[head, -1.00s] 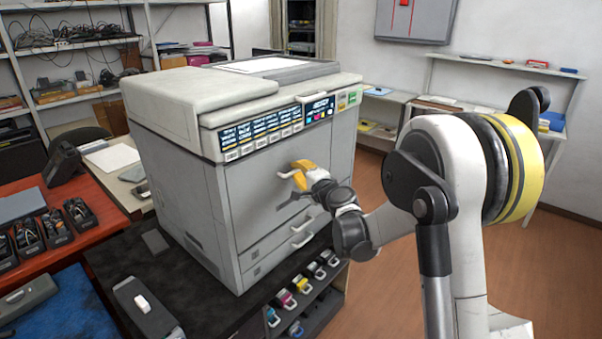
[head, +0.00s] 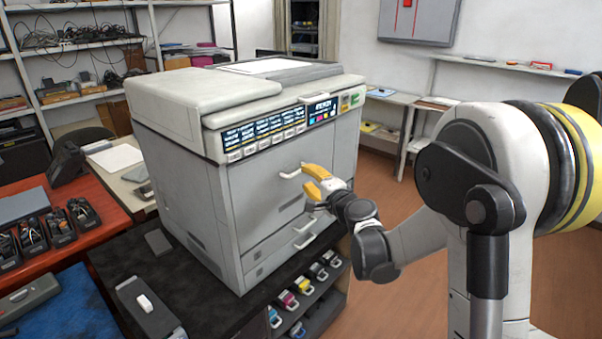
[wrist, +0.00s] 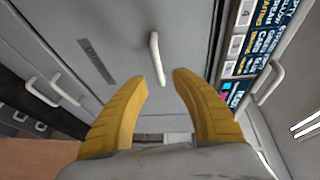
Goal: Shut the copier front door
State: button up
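The grey copier (head: 175,150) stands on a black-topped stand. Its front door (head: 268,190) looks flush with the front face, below the button panel. The door's white handle (head: 290,173) also shows in the wrist view (wrist: 157,58), just ahead of and between my fingertips. My gripper (head: 308,181) has yellow fingers and is in front of the door, right of the handle. The fingertips look apart from the handle.
A low shelf (head: 318,305) with colored toner cartridges is below the black stand top (head: 215,312). A red table (head: 95,212) with black bins is at left. The wooden floor (head: 395,300) is clear at right.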

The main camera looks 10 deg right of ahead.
jog(key=v, duration=0.5)
jog(key=shift+s+d, duration=0.1)
jog(key=shift+s, duration=0.3)
jog(key=s+a+r+n+g+y, duration=0.15)
jog(key=s+a+n+g, duration=0.5)
jog(key=s, duration=0.65)
jog(key=s+d+f+n+g+h, duration=0.1)
jog(key=s+n, duration=0.3)
jog(key=s, duration=0.5)
jog(key=s+d+f+n+g+h, duration=0.1)
jog(key=s+d+f+n+h, duration=0.2)
jog(key=s, duration=0.7)
jog(key=shift+s+d+f+n+g+h, duration=0.25)
jog(key=shift+f+n+g+h, duration=0.1)
jog(key=shift+f+n+h, duration=0.3)
